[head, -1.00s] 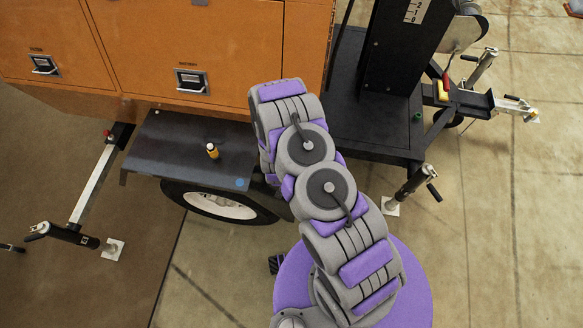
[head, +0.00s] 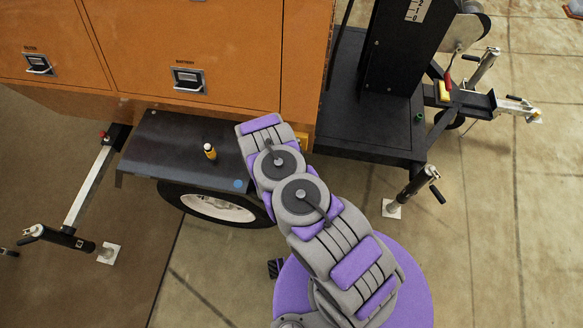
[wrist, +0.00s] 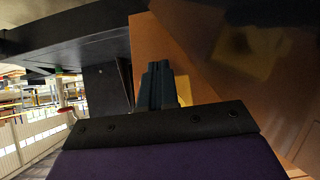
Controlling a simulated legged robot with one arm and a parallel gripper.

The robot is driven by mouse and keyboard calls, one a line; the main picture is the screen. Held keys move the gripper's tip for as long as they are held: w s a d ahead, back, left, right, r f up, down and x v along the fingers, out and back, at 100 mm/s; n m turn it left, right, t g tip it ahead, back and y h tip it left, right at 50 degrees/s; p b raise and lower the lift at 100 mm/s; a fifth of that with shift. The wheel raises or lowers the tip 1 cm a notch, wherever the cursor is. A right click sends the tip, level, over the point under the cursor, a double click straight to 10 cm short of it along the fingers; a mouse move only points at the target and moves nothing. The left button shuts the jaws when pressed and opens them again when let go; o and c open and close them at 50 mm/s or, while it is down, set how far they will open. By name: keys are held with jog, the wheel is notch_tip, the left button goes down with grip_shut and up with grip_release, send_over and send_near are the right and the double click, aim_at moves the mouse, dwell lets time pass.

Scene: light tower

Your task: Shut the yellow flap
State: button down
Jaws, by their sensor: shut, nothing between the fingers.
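A small yellow piece (head: 302,141), which may be the yellow flap, shows at the lower right corner of the orange cabinet, just right of my arm. In the wrist view a yellow bit (wrist: 183,88) shows right beside my gripper (wrist: 157,70), partly hidden by it. Whether the flap is open or shut, and whether my gripper touches it, I cannot tell. My gripper is shut and empty, pointing at an orange panel (wrist: 150,38). In the head view my arm hides the gripper.
The orange cabinet (head: 215,45) has latched doors. A small yellow and black bottle (head: 210,152) stands on the black fender (head: 165,150) above a wheel. A black mast base (head: 360,125) is at right. Outrigger legs (head: 410,190) stick out. Open floor lies at lower right.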

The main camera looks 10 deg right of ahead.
jog(key=shift+x, duration=0.85)
jog(key=shift+w+d, duration=0.15)
jog(key=shift+w+r, duration=0.1)
jog(key=shift+r, duration=0.05)
